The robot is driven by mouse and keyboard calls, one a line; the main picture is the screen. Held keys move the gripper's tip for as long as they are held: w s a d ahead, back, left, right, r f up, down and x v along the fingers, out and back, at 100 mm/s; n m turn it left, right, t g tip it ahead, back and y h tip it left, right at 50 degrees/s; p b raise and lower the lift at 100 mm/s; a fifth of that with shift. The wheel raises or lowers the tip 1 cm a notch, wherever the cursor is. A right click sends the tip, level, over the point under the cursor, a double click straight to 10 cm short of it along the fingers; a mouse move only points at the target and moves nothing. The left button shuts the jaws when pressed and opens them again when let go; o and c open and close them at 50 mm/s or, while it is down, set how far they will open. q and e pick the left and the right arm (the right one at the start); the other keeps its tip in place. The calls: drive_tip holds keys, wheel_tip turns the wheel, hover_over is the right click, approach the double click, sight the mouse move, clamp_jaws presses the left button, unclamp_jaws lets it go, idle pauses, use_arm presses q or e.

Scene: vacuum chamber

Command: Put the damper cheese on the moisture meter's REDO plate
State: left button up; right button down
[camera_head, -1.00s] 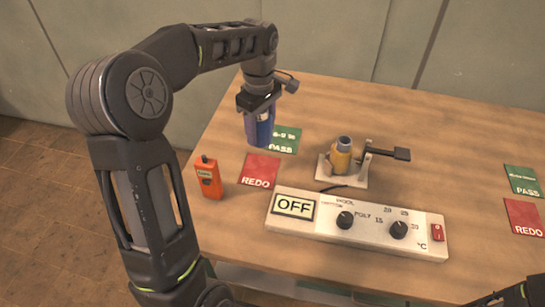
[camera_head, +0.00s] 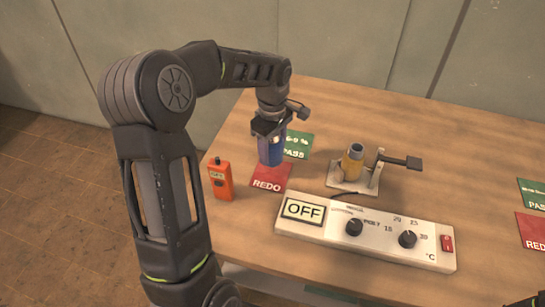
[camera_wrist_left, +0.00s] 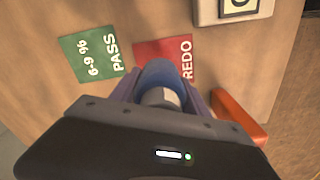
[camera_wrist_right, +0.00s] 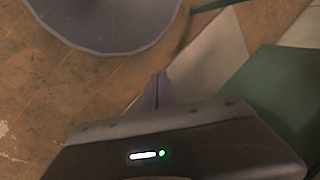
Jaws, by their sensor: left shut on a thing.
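My left gripper (camera_head: 271,138) is shut on a blue cheese (camera_head: 271,153), a yarn package with a pale core end that shows in the left wrist view (camera_wrist_left: 161,76). The cheese is upright at the back edge of the red REDO plate (camera_head: 270,178), overlapping it in view; I cannot tell whether it touches. The orange moisture meter (camera_head: 220,180) stands left of this plate. The green PASS plate (camera_head: 299,145) lies behind and to the right. My right gripper (camera_wrist_right: 158,90) looks shut and empty, away from the table top.
A white control box (camera_head: 365,236) reading OFF lies in front. Another PASS plate (camera_head: 534,194) and REDO plate (camera_head: 534,231) lie at the right. The table's back is clear.

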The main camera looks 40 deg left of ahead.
use_arm(q)
drive_tip(key=shift+f+p, duration=0.3)
drive_tip(key=shift+f, duration=1.55)
drive_tip(key=shift+f, duration=0.1)
drive_tip(key=shift+f, duration=0.15)
drive_tip(key=o, duration=1.5)
drive_tip(key=shift+c, duration=0.2)
drive_tip(key=shift+r, duration=0.25)
wheel_tip(320, 180, up, 12)
drive_tip(key=b, duration=0.1)
drive_tip(key=shift+r, duration=0.1)
